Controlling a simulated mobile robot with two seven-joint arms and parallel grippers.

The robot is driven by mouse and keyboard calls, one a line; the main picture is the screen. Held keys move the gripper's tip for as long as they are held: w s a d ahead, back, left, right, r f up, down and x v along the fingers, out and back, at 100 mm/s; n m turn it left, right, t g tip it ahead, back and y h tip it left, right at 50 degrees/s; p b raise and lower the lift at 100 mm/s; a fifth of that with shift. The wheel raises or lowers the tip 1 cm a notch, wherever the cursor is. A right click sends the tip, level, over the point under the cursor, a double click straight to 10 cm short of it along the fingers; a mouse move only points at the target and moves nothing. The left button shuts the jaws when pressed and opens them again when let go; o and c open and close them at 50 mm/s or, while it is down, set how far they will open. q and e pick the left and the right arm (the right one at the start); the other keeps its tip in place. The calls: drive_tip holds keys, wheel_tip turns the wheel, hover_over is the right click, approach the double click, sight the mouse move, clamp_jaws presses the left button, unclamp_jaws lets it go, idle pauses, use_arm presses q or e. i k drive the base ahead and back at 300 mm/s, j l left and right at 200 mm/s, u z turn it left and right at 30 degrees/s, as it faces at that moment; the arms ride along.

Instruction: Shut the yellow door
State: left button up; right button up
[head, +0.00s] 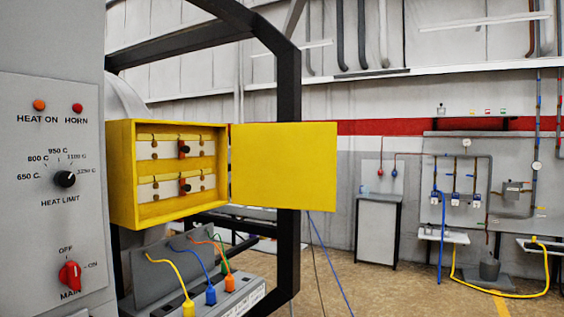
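The yellow door (284,166) stands wide open in the head view. It is a flat yellow panel that extends to the right from the right edge of a yellow box (122,175). The open front of the box shows terminal blocks and two dark switches with red marks inside. Neither of my grippers is in view.
A grey control panel (50,240) with knobs is close at the left. Below the box is a grey unit (240,295) with yellow, blue and orange plugs. A black frame (289,260) rises behind the door. Open floor (380,290) lies to the right.

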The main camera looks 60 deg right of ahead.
sight(294, 166)
drive_tip(key=l+u, duration=0.35)
drive_tip(key=l, duration=1.8)
drive_tip(key=k+l, duration=0.15)
drive_tip(key=l, duration=2.3)
drive_tip(key=k+l, duration=0.15)
drive_tip(key=l, duration=1.1)
